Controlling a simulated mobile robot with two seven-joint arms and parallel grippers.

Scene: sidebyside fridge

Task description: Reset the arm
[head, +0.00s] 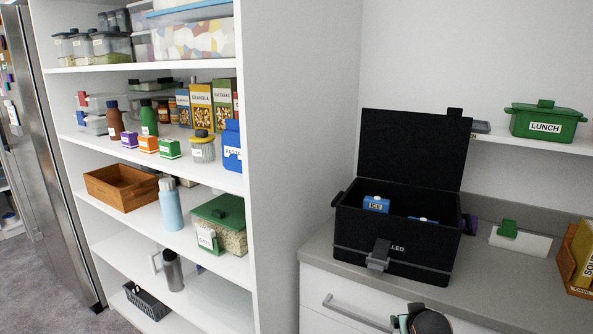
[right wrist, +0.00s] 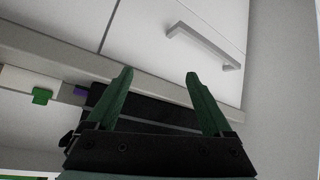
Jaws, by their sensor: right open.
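My right gripper (right wrist: 158,75) shows in the right wrist view with two green fingers spread apart and nothing between them. It is over the counter front, with the drawer face beyond its tips. A dark rounded part with an orange mark, which seems to be my right arm, shows at the bottom edge of the head view. My left gripper is in neither view. A black cooler box (head: 390,240) stands on the counter with its lid (head: 415,148) raised. Blue ice packs (head: 376,204) lie inside it.
The grey counter (head: 480,285) has a drawer handle (head: 355,312) below its edge. A green LUNCH box (head: 545,122) sits on the wall shelf. A green-clipped white item (head: 520,240) and a wooden crate (head: 571,270) stand right. A stocked shelf unit (head: 285,150) and a steel fridge (head: 45,130) are left.

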